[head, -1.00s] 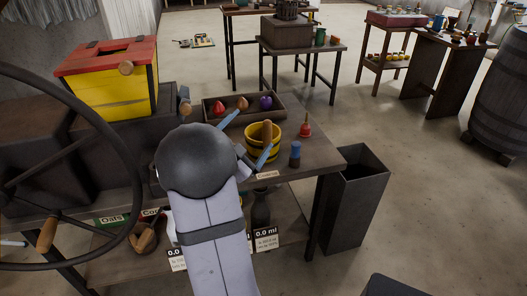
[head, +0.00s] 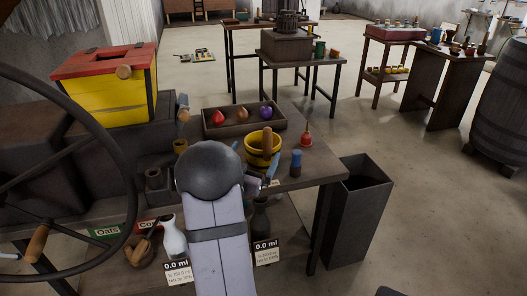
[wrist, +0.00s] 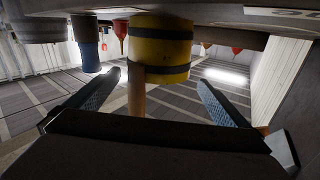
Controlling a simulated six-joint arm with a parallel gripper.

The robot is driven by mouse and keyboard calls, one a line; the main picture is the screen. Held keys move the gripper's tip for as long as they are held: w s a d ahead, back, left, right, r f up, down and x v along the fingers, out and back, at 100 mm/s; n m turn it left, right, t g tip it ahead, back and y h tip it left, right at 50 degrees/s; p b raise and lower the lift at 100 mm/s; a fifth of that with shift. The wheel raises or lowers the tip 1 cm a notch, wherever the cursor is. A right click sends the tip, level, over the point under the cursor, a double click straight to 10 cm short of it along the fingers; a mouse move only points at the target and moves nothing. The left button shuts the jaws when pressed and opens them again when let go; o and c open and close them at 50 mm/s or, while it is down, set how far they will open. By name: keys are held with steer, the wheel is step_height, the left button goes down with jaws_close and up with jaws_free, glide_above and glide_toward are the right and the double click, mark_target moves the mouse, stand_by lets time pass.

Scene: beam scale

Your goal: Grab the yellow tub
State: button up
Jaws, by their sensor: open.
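The yellow tub (head: 262,153) with dark bands stands upright on the workbench, with a wooden handle (head: 267,138) sticking up from it. In the wrist view, which is upside down, the tub (wrist: 160,52) and handle (wrist: 136,98) show between and beyond my fingers. My gripper (wrist: 160,82) is open and empty, apart from the tub as far as I can tell. In the head view my round wrist hides most of the gripper; a blue finger (head: 273,170) shows just in front of the tub's lower right.
A wooden tray (head: 244,129) with red, brown and purple items lies behind the tub. A red bell-shaped item (head: 307,140) and a blue cylinder (head: 296,160) stand close on its right. A dark bin (head: 357,215) stands beyond the bench's right edge.

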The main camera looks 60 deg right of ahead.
mark_target(260, 145)
steer(key=shift+w+d, duration=0.2)
steer(key=shift+d, duration=1.1)
steer(key=shift+w+d, duration=0.2)
steer(key=shift+d, duration=1.05)
steer(key=shift+r, duration=0.1)
steer(key=c, duration=1)
